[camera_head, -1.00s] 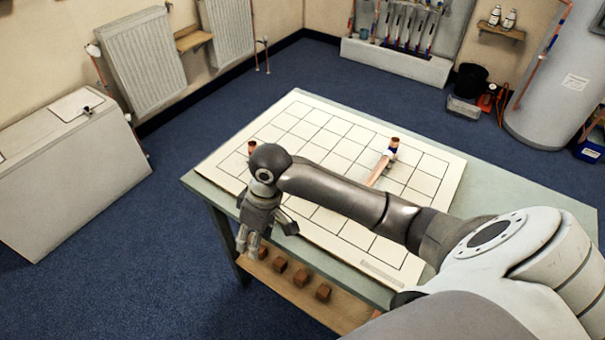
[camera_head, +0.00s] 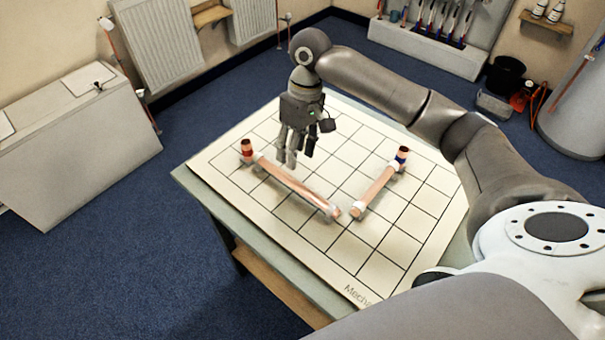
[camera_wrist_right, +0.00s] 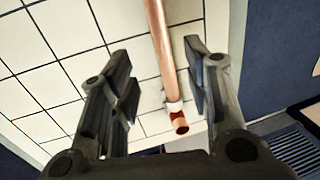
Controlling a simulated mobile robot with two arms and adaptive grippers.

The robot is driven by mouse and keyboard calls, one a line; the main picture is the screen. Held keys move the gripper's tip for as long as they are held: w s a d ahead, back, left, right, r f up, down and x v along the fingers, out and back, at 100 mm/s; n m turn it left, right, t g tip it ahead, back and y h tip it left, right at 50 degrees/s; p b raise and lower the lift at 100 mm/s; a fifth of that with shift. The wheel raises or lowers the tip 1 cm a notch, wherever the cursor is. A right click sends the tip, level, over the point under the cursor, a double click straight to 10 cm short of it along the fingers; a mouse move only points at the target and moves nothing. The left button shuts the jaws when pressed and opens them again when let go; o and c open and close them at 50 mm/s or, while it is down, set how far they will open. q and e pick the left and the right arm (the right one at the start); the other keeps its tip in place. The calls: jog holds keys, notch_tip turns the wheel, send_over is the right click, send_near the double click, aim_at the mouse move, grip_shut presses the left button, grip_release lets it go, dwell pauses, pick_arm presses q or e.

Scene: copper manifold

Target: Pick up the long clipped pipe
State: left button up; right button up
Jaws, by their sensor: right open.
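My left gripper is out of view.
The gridded board (camera_head: 385,245) covers most of the table (camera_head: 205,205). A white cabinet (camera_head: 75,150) stands at left, radiators (camera_head: 155,40) on the back wall. Much of the board around the pipes is bare.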

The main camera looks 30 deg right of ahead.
aim_at(292, 178)
jog(key=x, duration=0.4)
jog(key=shift+s+a+f, duration=0.15)
jog(key=shift+a, duration=0.25)
jog(key=shift+f, duration=0.35)
jog(key=x, duration=0.1)
jog(key=p+x, duration=0.1)
jog(key=x, duration=0.1)
jog(key=shift+s+d+f, duration=0.1)
jog(key=shift+d+f, duration=0.05)
jog(key=shift+f, duration=0.7)
jog(key=shift+c, duration=0.9)
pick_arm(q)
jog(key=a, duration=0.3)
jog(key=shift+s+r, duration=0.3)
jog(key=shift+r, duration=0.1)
pick_arm(e)
grip_shut()
